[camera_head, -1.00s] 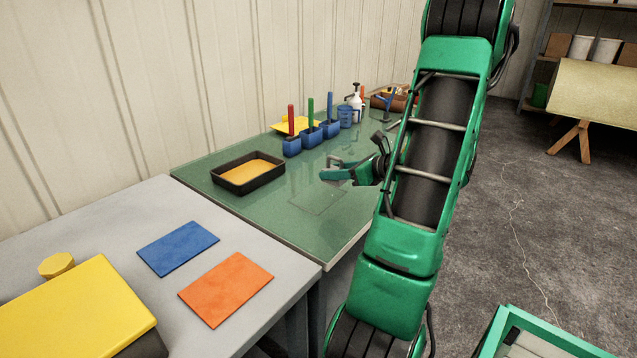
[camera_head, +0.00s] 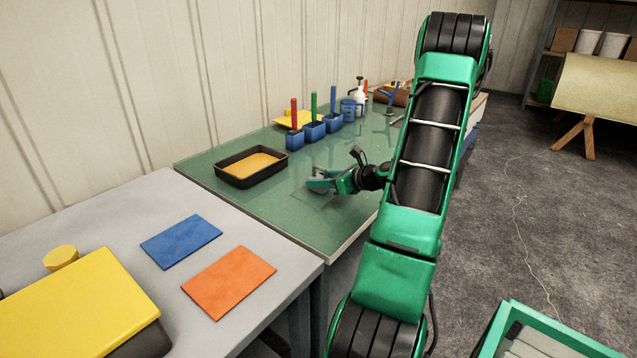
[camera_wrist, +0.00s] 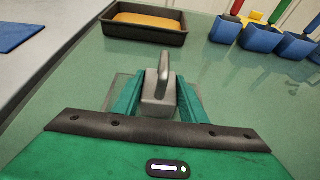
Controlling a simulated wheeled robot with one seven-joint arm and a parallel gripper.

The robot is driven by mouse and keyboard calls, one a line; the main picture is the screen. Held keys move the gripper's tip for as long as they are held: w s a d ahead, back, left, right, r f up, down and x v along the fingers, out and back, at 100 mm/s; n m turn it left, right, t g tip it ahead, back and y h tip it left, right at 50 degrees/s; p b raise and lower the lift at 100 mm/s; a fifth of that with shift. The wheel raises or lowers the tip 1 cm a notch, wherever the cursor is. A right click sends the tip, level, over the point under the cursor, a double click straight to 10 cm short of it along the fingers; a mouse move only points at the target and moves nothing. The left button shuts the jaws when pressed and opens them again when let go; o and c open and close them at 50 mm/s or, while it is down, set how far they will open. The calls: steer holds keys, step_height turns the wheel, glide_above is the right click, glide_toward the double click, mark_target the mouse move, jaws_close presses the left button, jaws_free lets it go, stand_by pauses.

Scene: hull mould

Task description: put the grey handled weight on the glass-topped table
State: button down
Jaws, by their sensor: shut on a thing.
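My gripper (camera_wrist: 155,98) is shut on the grey handled weight (camera_wrist: 160,88), whose block and upright handle show between the green fingers in the wrist view. In the head view my gripper (camera_head: 318,182) is low over the front part of the glass-topped table (camera_head: 300,225). The weight is mostly hidden by the fingers there. A faint square outline lies on the glass under the gripper. I cannot tell whether the weight touches the glass.
A black tray of yellow material (camera_head: 222,175) stands left of my gripper. Blue holders with coloured handles (camera_head: 315,131) and a blue cup (camera_head: 348,108) stand behind. A grey table (camera_head: 120,222) with blue and orange sheets adjoins at the front left. Glass around the gripper is clear.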

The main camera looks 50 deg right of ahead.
steer(key=shift+f, duration=0.2)
steer(key=c, duration=1.1)
jaws_free()
